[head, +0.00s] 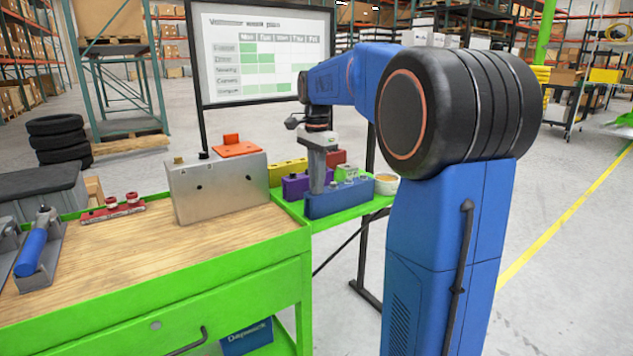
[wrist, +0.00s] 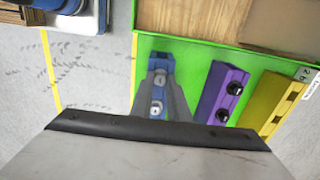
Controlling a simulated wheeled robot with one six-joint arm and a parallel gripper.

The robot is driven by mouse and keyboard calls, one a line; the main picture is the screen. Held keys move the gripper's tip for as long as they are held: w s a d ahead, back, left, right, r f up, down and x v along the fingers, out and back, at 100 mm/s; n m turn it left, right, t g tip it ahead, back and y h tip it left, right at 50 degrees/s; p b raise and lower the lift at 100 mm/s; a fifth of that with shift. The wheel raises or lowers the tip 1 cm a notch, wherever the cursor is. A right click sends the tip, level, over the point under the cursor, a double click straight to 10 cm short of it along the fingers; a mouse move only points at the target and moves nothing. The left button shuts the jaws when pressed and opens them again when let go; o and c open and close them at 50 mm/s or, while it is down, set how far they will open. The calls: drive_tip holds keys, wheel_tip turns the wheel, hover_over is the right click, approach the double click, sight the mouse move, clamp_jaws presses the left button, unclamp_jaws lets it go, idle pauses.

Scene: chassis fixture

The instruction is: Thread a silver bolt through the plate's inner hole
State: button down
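The grey metal plate (head: 222,190) stands upright on the wooden bench top, with two small dark holes in its face. A blue block (head: 343,198) sits on the green side shelf and carries silver bolts (head: 351,174). My gripper (head: 318,186) points down over the left part of this block. In the wrist view, my gripper (wrist: 160,85) has its fingers apart, one on each side of the bolts. I cannot tell whether either finger touches a bolt.
A purple block (head: 294,187) with black bolts and a yellow block (head: 288,171) stand beside the blue one. A white cup (head: 385,186) is at the shelf's right end. A red fixture (head: 113,208) and a blue-handled tool (head: 35,246) lie on the bench (head: 150,270); its middle is clear.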

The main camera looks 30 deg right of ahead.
drive_tip(key=shift+r, duration=0.15)
drive_tip(key=shift+r, duration=3.35)
drive_tip(key=shift+w+r, duration=0.1)
